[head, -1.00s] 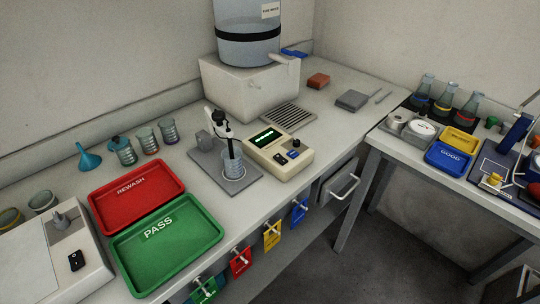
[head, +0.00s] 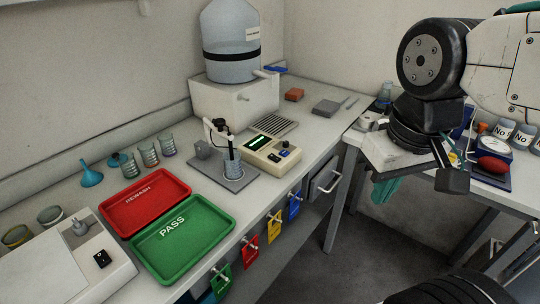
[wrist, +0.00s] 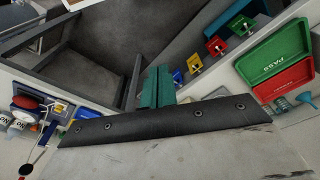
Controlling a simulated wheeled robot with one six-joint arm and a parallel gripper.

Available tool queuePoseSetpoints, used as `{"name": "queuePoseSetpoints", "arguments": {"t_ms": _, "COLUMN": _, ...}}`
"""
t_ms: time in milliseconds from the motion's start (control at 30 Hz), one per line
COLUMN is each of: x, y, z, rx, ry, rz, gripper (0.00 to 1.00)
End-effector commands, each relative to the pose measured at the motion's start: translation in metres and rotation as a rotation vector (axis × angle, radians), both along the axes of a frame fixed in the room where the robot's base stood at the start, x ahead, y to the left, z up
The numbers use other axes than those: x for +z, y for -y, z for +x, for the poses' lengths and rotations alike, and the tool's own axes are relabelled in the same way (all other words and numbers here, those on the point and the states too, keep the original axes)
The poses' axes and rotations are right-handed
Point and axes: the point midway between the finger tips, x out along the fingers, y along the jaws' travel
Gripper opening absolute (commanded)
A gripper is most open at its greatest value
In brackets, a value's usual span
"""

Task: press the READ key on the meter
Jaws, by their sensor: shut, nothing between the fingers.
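The meter (head: 270,152) is a cream box with a dark display showing green on the left bench, next to a grey stand with a beaker and probe (head: 229,162). Its face has small dark keys and a blue key (head: 285,153); their labels are too small to read, so I cannot tell which is READ. My gripper (head: 385,190) hangs at the right, in front of the side bench, well apart from the meter. Its teal fingers are shut and empty in the wrist view (wrist: 157,88). The meter does not show in the wrist view.
The red REWASH tray (head: 145,203) and green PASS tray (head: 184,240) lie left of the meter. A water tank on a white block (head: 235,97) stands behind it. Coloured tags (head: 274,228) hang from the bench's front edge. Open floor lies between the benches.

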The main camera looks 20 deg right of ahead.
Motion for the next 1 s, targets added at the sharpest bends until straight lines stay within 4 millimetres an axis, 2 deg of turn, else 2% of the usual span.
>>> {"name": "queuePoseSetpoints", "arguments": {"t_ms": 167, "x": 0.000, "y": 0.001, "z": 0.001, "rx": 0.003, "ry": 0.002, "rz": -0.003, "gripper": 0.00}}
{"name": "queuePoseSetpoints", "arguments": {"t_ms": 233, "x": 0.000, "y": 0.005, "z": 0.007, "rx": 0.020, "ry": 0.012, "rz": -0.026, "gripper": 0.00}}
{"name": "queuePoseSetpoints", "arguments": {"t_ms": 367, "x": 0.002, "y": 0.031, "z": 0.042, "rx": 0.130, "ry": 0.066, "rz": -0.161, "gripper": 0.00}}
{"name": "queuePoseSetpoints", "arguments": {"t_ms": 467, "x": 0.007, "y": 0.058, "z": 0.094, "rx": 0.318, "ry": 0.135, "rz": -0.346, "gripper": 0.00}}
{"name": "queuePoseSetpoints", "arguments": {"t_ms": 533, "x": 0.013, "y": 0.073, "z": 0.140, "rx": 0.507, "ry": 0.183, "rz": -0.496, "gripper": 0.00}}
{"name": "queuePoseSetpoints", "arguments": {"t_ms": 600, "x": 0.017, "y": 0.081, "z": 0.189, "rx": 0.734, "ry": 0.225, "rz": -0.645, "gripper": 0.00}}
{"name": "queuePoseSetpoints", "arguments": {"t_ms": 667, "x": 0.017, "y": 0.079, "z": 0.232, "rx": 0.954, "ry": 0.258, "rz": -0.762, "gripper": 0.00}}
{"name": "queuePoseSetpoints", "arguments": {"t_ms": 700, "x": 0.015, "y": 0.073, "z": 0.258, "rx": 1.107, "ry": 0.278, "rz": -0.831, "gripper": 0.00}}
{"name": "queuePoseSetpoints", "arguments": {"t_ms": 800, "x": 0.001, "y": 0.048, "z": 0.313, "rx": 1.487, "ry": 0.323, "rz": -0.960, "gripper": 0.00}}
{"name": "queuePoseSetpoints", "arguments": {"t_ms": 900, "x": -0.022, "y": 0.019, "z": 0.347, "rx": 1.823, "ry": 0.365, "rz": -1.029, "gripper": 0.00}}
{"name": "queuePoseSetpoints", "arguments": {"t_ms": 1000, "x": -0.044, "y": -0.005, "z": 0.363, "rx": 2.079, "ry": 0.403, "rz": -1.053, "gripper": 0.00}}
